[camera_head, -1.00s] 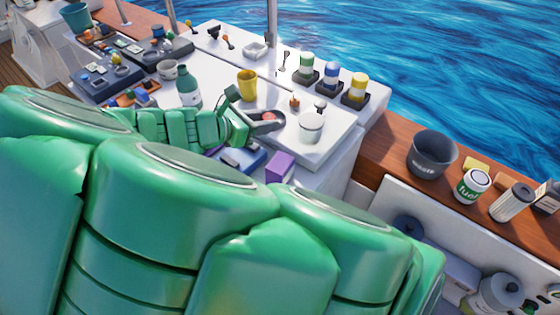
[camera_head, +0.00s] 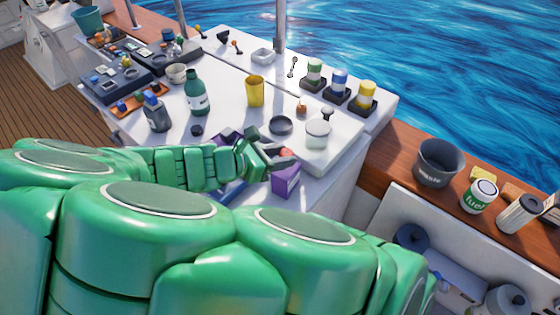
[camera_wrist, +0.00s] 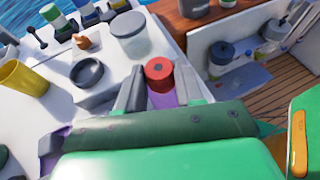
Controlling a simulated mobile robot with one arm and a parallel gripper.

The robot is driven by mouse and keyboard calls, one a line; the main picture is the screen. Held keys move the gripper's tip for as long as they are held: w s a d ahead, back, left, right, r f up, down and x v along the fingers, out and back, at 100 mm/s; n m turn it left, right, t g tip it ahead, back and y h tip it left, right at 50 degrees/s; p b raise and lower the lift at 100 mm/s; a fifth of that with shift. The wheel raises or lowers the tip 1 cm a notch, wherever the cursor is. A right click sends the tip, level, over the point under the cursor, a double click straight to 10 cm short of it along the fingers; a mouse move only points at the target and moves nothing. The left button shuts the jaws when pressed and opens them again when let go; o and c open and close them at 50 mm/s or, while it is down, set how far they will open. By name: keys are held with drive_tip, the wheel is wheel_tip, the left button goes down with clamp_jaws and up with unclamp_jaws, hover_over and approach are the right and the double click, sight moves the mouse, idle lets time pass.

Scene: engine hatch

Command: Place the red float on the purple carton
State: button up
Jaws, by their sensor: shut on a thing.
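The red float (camera_wrist: 158,72) is a short red cylinder with a dark centre, held between the two grey fingers of my gripper (camera_wrist: 159,90) in the wrist view. In the head view the float (camera_head: 286,153) shows at the tips of my gripper (camera_head: 272,155), partly hidden by a finger. The purple carton (camera_head: 286,181) stands at the near edge of the white counter, directly below the float. A strip of the carton (camera_wrist: 160,101) shows between the fingers in the wrist view. I cannot tell whether the float touches the carton's top.
A green bottle (camera_head: 196,93) stands left. Another purple object (camera_head: 226,137) is partly hidden behind my arm. Wooden ledge (camera_head: 400,150) lies right.

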drive_tip(key=shift+f, duration=1.15)
drive_tip(key=o, duration=1)
drive_tip(key=shift+f, duration=0.1)
drive_tip(key=shift+s+a+r, duration=0.1)
drive_tip(key=shift+a+r, duration=0.1)
drive_tip(key=v, duration=1.1)
drive_tip(key=shift+a+r, duration=0.2)
drive_tip(key=shift+s, duration=0.15)
